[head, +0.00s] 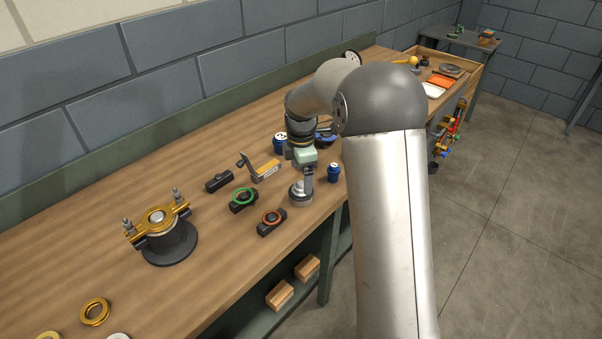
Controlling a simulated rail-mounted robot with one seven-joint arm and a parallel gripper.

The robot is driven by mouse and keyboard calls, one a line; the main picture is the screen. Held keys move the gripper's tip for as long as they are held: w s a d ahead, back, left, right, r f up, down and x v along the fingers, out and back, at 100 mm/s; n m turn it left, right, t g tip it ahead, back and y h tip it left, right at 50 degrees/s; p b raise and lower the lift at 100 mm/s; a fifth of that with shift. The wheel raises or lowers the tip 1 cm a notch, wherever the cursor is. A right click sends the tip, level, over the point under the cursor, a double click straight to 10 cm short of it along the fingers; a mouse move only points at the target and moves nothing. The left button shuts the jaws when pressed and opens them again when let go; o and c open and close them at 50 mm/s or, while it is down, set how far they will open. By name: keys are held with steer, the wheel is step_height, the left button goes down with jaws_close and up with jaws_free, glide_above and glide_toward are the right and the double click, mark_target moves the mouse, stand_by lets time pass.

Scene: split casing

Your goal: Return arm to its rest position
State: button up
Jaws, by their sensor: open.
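My gripper (300,179) hangs from my arm over the middle of the wooden bench (215,160). It points down, with its pale green body above the fingers. It is open. A grey metal round part (299,195) is right below or between the fingertips. I cannot tell whether they touch it. My silver arm covers the right part of the bench.
A clamp-like casing with a brass top (167,235) stands at left. Blue cans (333,172) (280,143) stand close by. Brass rings (95,312) lie front left.

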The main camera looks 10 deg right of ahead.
steer(key=shift+r+p, duration=1)
steer(key=shift+r, duration=0.8)
